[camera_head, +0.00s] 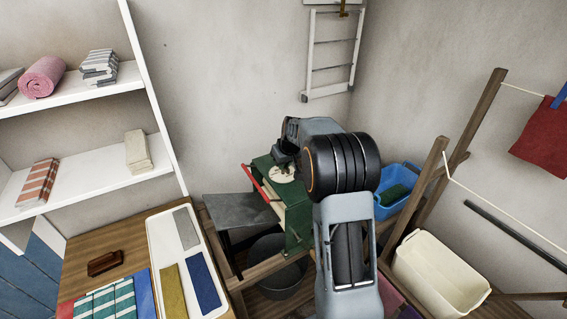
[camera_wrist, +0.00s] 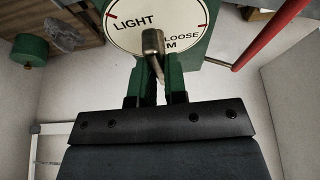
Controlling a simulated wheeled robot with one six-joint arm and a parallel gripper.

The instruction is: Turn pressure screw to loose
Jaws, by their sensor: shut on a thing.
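The pressure screw (camera_wrist: 152,42) is a metal bar handle standing over a round cream dial (camera_wrist: 122,22). The dial carries the words LIGHT and LOOSE, red marks and a partly hidden word ending in M. In the wrist view the bar lies between LIGHT and LOOSE. My gripper (camera_wrist: 157,80) is shut on the bar, with one finger on each side. In the head view the dial (camera_head: 285,174) tops a green wringer (camera_head: 298,214), and my gripper (camera_head: 284,160) is over it. The screw itself is hidden there by my arm.
A red crank handle (camera_head: 257,184) sticks out at the wringer's left, beside a grey board (camera_head: 240,211). A dark tub (camera_head: 266,262) stands below. A blue bin (camera_head: 388,209), a cream basin (camera_head: 440,278) and wooden posts (camera_head: 426,190) are at right.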

